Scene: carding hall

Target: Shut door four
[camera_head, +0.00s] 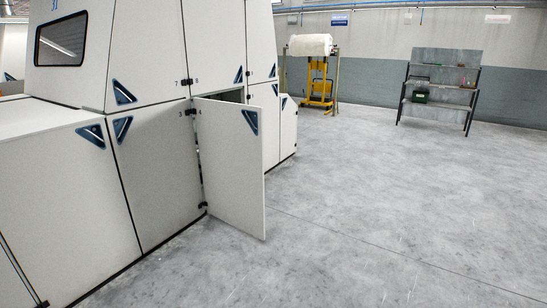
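Door four (230,165) is a pale lower panel of the carding machine, with a small 4 near its upper left corner. It stands open, swung out over the floor from hinges on its left edge. A blue triangular handle (251,122) sits at its upper right. A dark gap (234,96) shows above its top edge, and the panel hides most of the opening behind. My gripper is not in view.
Door three (155,175), to the left, looks shut, as do the upper doors. Open grey floor (390,200) lies to the right. A yellow lifter (318,90) with a white roll and a shelf rack (440,90) stand far back.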

